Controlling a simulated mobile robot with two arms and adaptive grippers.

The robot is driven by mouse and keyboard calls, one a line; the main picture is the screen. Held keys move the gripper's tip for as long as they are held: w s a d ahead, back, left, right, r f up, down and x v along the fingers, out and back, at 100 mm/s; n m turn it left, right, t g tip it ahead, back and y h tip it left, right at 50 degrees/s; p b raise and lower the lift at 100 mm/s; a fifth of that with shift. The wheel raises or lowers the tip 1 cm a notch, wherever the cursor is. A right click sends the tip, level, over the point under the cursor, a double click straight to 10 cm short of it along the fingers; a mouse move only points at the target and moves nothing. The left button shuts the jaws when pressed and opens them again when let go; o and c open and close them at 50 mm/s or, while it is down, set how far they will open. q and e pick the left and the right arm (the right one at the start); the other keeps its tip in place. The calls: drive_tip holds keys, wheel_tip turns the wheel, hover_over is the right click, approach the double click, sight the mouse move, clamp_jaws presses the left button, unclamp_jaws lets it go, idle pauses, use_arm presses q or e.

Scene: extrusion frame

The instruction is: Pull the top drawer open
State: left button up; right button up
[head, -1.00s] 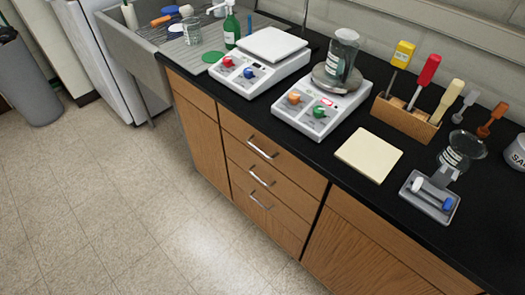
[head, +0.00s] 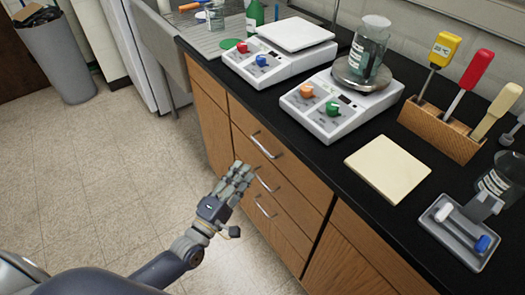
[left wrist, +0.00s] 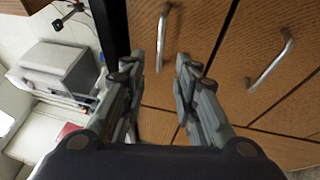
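The top drawer (head: 300,180) is a wooden front just under the black countertop and is closed. Its silver bar handle (head: 264,146) shows in the head view, above and right of my left gripper (head: 240,174). My left gripper is open and empty in front of the drawer stack. In the left wrist view my left gripper (left wrist: 160,62) has its two fingers apart, with the handle nearest the counter (left wrist: 162,37) seen between them. I cannot tell how far the fingers are from it. My right gripper is not in view.
Two lower drawers with like handles sit below; the second handle (head: 268,183) is partly by my fingers. On the black countertop (head: 335,175) stand two balances, a yellowish pad (head: 388,169) and a tool rack (head: 440,130). A grey bin (head: 62,60) stands far left. The floor is clear.

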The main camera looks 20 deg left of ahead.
use_arm(q)
drive_tip(key=p+x, duration=0.1)
drive_tip(key=x, duration=0.8)
drive_tip(key=shift+w, duration=0.3)
drive_tip(key=shift+d, duration=0.1)
clamp_jaws()
